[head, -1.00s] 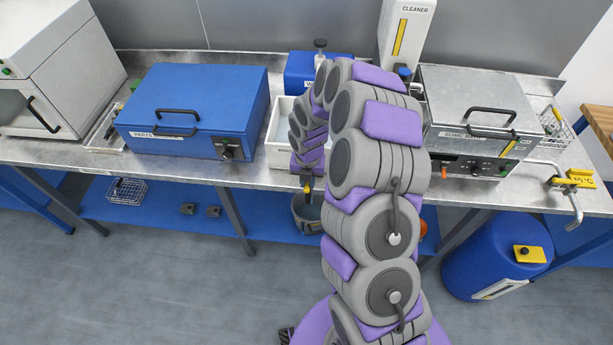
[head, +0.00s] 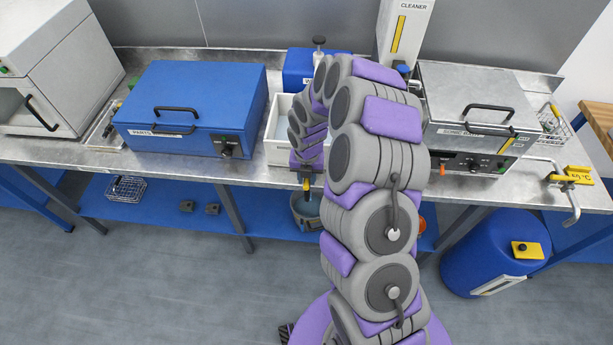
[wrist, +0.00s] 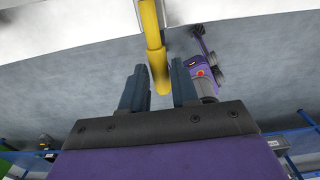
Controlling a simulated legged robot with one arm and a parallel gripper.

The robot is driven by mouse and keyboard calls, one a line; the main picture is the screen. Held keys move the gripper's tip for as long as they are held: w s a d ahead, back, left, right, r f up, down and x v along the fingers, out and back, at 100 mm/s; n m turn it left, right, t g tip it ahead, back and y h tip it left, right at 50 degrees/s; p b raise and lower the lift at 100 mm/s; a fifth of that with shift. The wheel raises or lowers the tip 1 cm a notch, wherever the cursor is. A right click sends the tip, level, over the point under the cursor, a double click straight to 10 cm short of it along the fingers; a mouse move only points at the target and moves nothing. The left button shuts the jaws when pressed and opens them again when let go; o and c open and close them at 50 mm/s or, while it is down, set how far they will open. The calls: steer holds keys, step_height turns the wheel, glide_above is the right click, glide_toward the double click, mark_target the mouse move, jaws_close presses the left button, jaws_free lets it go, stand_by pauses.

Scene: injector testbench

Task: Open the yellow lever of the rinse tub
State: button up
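The yellow lever (wrist: 154,52) comes down from the top of the wrist view, and its lower end lies between the two dark fingers of my gripper (wrist: 159,88). The fingers are apart, with a visible gap on each side of the lever. In the head view, the white rinse tub (head: 272,154) stands on the metal bench, partly hidden behind my arm. My gripper (head: 306,184) points down at the bench's front edge there, just in front of the tub. A small yellow patch shows beside it, too small to make out clearly.
A blue parts washer (head: 190,95) stands left of the tub, and a sonic bath (head: 480,95) stands right of it. A bucket (head: 304,208) sits on the blue lower shelf below my gripper. The floor in front is clear.

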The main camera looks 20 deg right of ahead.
mark_target(306, 180)
step_height(306, 180, up, 17)
steer(key=p, duration=0.1)
stand_by(0.3)
stand_by(0.5)
steer(key=s+a+r+m+b, duration=0.2)
steer(key=s+r+m, duration=0.1)
steer(key=s+m, duration=0.45)
steer(key=s+a+r+m+b, duration=0.1)
steer(key=s+r+m, duration=0.3)
steer(key=s+m, duration=0.4)
steer(key=s+f+m+g+b, duration=0.1)
steer(key=s+f+m+b, duration=0.1)
steer(key=s+m, duration=1.4)
steer(key=s+b, duration=0.1)
steer(key=s, duration=0.3)
steer(key=shift+s+d+f+g, duration=0.2)
steer(key=shift+d+f+g, duration=0.1)
steer(key=shift+d+g, duration=0.1)
